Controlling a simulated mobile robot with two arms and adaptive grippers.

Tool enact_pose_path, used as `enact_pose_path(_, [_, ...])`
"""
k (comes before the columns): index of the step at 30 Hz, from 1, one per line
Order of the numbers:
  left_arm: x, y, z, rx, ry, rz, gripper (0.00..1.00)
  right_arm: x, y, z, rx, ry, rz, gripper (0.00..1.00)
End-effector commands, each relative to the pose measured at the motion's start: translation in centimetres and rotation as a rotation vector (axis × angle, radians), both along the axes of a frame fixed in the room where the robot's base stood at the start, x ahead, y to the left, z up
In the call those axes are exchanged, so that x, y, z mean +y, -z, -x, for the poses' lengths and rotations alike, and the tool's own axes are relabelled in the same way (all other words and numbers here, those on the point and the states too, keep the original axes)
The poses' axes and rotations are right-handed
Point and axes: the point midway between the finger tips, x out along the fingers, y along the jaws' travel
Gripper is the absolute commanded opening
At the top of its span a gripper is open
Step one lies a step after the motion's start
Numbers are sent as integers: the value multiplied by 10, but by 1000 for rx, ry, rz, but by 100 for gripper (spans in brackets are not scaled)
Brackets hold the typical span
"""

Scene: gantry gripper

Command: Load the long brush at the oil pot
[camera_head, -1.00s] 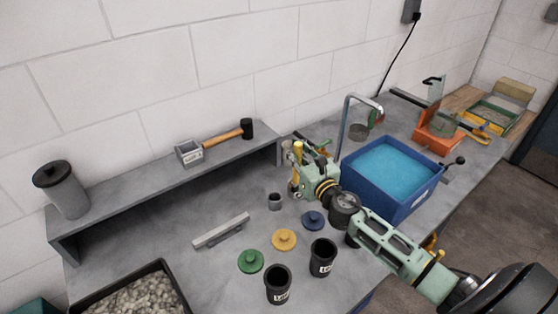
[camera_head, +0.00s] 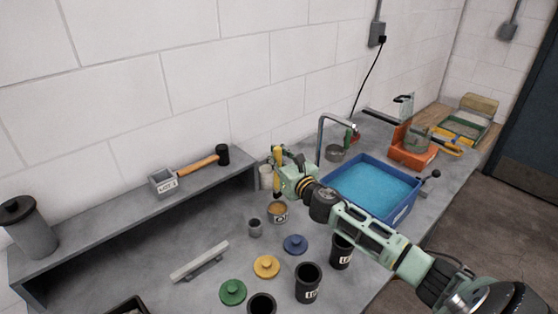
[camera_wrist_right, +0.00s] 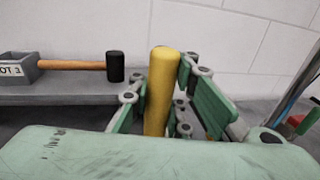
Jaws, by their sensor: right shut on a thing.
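My right gripper (camera_head: 280,172) is shut on the yellow handle of the long brush (camera_head: 276,156), which stands roughly upright. In the right wrist view the thick yellow handle (camera_wrist_right: 161,90) rises between the green fingers (camera_wrist_right: 160,112). The brush's lower end cannot be made out. A small labelled pot with amber contents (camera_head: 278,208), which looks like the oil pot, stands on the bench just below the gripper. The brush appears above and behind this pot, but the exact gap is unclear. My left gripper is out of view.
A pale cylinder (camera_head: 266,178) stands close behind the gripper. A blue basin of water (camera_head: 401,216) and a tap (camera_head: 320,137) are to the right. Black cups (camera_head: 308,284), coloured lids (camera_head: 266,266) and a grey bar (camera_head: 200,261) occupy the front. A mallet (camera_head: 198,166) lies on the shelf.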

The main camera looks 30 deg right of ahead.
Motion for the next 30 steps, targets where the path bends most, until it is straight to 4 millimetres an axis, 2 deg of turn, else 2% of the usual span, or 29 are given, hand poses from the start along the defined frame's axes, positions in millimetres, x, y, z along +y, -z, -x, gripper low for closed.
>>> enact_pose_path(15, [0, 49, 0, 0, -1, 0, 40, 0, 52, 0, 0, 1, -1, 0])
enact_pose_path(30, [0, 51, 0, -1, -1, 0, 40, 0, 54, 1, 0, 1, 0, 0])
